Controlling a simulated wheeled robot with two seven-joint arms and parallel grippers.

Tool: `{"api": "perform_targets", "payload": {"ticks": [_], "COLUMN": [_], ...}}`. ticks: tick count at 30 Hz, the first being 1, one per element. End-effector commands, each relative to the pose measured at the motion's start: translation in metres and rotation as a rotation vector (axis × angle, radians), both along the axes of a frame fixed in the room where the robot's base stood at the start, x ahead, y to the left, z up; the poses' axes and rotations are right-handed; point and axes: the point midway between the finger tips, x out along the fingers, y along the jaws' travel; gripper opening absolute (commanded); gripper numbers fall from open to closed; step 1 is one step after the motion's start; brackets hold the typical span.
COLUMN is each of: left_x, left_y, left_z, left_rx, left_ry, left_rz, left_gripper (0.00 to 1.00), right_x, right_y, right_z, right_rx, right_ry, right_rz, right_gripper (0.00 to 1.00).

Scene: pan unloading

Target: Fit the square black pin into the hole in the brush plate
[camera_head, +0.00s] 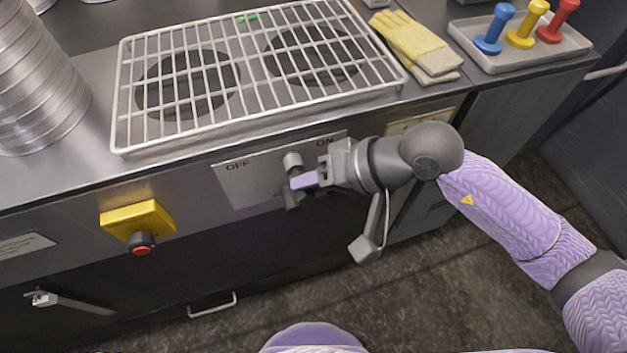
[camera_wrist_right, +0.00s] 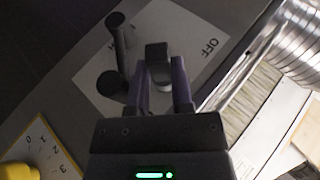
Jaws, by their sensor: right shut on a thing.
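My right gripper (camera_head: 305,180) is at the OFF/ON panel (camera_head: 240,180) on the counter front. In the right wrist view its purple fingers (camera_wrist_right: 161,85) stand apart around a dark, square-ended piece (camera_wrist_right: 157,52), apparently the black pin, with a grey part below it. A dark lever with rounded ends (camera_wrist_right: 120,50) is beside the fingers, in front of the panel; in the head view the grey knob end (camera_head: 292,160) shows beside the fingertips. I cannot make out a hole or pick out a brush plate for sure. My left gripper is not in view.
A wire rack (camera_head: 117,100) covers two burners on the counter. Metal pans (camera_head: 35,85) are stacked left, gloves (camera_head: 415,42) lie right, and a tray (camera_head: 530,58) holds coloured handles. A yellow box (camera_head: 138,218) with a red button juts from the front.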

Motion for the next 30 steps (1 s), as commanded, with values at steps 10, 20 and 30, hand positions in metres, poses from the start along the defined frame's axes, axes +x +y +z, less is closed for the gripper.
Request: {"api": "perform_targets", "payload": {"ticks": [10, 20, 30], "left_x": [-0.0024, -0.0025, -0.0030], "left_y": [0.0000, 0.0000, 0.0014], "left_z": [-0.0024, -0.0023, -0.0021], "left_rx": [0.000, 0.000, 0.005], "left_ry": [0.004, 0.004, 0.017], "left_rz": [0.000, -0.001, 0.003], "left_gripper": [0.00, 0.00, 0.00], "right_x": [0.0030, 0.0030, 0.0028], "right_y": [0.0010, 0.0005, -0.0015], "right_z": [-0.0002, -0.0011, -0.0013], "right_rx": [0.000, -0.003, -0.007], "right_ry": [0.001, 0.003, 0.005], "right_rz": [0.000, -0.001, -0.002], "right_gripper": [0.00, 0.69, 0.69]}}
